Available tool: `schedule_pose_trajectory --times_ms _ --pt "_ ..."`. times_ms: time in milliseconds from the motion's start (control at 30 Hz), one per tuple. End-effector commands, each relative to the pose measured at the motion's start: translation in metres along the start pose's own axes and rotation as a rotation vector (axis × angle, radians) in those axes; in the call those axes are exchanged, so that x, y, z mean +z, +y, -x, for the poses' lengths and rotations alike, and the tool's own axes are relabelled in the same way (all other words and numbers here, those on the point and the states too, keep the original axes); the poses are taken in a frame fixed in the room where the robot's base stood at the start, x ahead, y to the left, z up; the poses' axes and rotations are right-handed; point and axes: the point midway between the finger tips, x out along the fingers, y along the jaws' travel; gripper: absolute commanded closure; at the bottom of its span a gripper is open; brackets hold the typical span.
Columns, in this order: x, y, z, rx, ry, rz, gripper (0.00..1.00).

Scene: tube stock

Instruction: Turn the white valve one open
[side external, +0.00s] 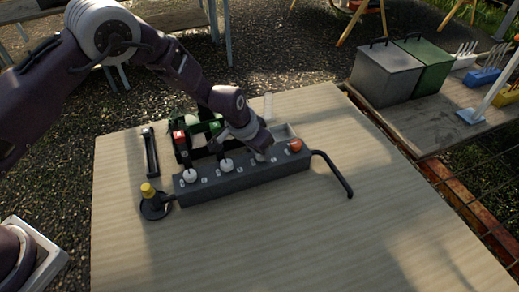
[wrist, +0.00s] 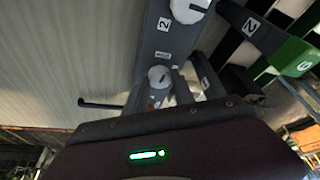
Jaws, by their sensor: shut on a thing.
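A long grey valve block (side external: 215,188) lies on the table with white valve knobs and one orange knob (side external: 295,145) along its top. Two white knobs stand clear at the left (side external: 190,175) and middle (side external: 226,165). My gripper (side external: 262,155) is down at the third white knob, beside the orange one, and shut on it. In the wrist view this white knob (wrist: 160,76) sits at the fingertips, partly covered. Another white knob (wrist: 190,8) is above it, near a plate marked 2 (wrist: 163,24). The held knob's own number cannot be read.
Behind the block stands a dark rack with green parts (side external: 203,124) and a red part (side external: 179,136). A yellow-topped fitting (side external: 149,189) stands at the left end, a dark bent pipe (side external: 335,172) at the right. A dark tool (side external: 150,150) lies left. The table front (side external: 270,245) is clear.

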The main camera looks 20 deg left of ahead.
Motion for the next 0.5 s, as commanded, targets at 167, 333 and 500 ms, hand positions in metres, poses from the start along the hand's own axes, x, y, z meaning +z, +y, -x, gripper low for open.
schedule_pose_trajectory --times_ms 167,333,500 --pt "0.0002 0.0006 0.0 -0.026 -0.001 0.061 1.0" --pt "0.0005 0.0008 -0.0002 -0.039 -0.002 0.093 1.0" --pt "0.0005 0.0004 -0.0003 -0.043 -0.002 0.104 1.0"
